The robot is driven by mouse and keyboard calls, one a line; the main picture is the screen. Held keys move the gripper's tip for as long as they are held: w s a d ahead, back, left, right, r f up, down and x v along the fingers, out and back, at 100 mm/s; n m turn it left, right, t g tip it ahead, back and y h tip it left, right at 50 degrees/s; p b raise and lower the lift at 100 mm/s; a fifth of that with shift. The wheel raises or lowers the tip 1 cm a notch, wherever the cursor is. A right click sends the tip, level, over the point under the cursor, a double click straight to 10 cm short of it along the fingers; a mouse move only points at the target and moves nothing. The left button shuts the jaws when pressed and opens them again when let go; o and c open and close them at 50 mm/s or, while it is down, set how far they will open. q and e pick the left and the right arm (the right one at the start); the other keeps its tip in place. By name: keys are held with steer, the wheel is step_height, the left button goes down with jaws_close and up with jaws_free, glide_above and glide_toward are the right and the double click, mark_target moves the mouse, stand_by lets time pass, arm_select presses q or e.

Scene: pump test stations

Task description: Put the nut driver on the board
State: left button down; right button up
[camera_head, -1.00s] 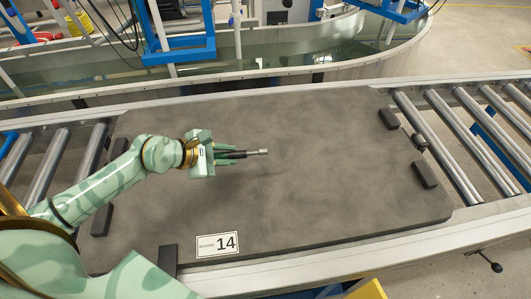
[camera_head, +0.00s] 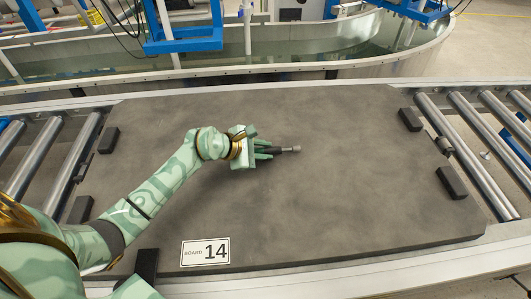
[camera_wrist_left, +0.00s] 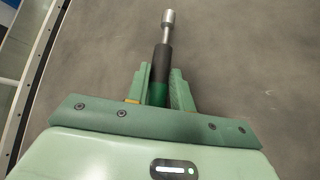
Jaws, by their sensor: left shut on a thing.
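My left gripper (camera_head: 262,150) is over the middle of the dark grey board (camera_head: 340,200). It is shut on the nut driver (camera_head: 288,150), whose dark shaft and silver socket end point right. In the left wrist view the nut driver (camera_wrist_left: 162,62) sticks out between the fingers of the left gripper (camera_wrist_left: 161,88), with a green part of its handle between them. The board fills the background there. I cannot tell whether the nut driver touches the board. My right gripper is not in view.
The board lies on a roller conveyor, with rollers (camera_head: 470,150) showing at both ends. Dark blocks (camera_head: 452,182) sit along its edges. A label reading 14 (camera_head: 205,252) is at its front left. A water tank (camera_head: 350,45) stands behind. Most of the board is clear.

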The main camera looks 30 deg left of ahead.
mark_target(263, 152)
arm_select(q)
steer(key=shift+f, duration=0.2)
steer(key=shift+s+f, duration=0.35)
steer(key=shift+f, duration=0.4)
steer(key=c, duration=1.5)
jaws_free()
steer(key=shift+d+f, duration=0.1)
steer(key=shift+r, duration=0.2)
steer(key=r, duration=0.1)
steer(key=s+a+r+p, duration=0.1)
steer(key=s+r+p, duration=0.1)
steer(key=shift+a+r, duration=0.1)
steer(key=shift+a, duration=0.2)
steer(key=p+v, duration=0.3)
steer(key=v, duration=0.5)
steer(key=shift+s+a+r, duration=0.1)
steer(key=shift+r, duration=0.1)
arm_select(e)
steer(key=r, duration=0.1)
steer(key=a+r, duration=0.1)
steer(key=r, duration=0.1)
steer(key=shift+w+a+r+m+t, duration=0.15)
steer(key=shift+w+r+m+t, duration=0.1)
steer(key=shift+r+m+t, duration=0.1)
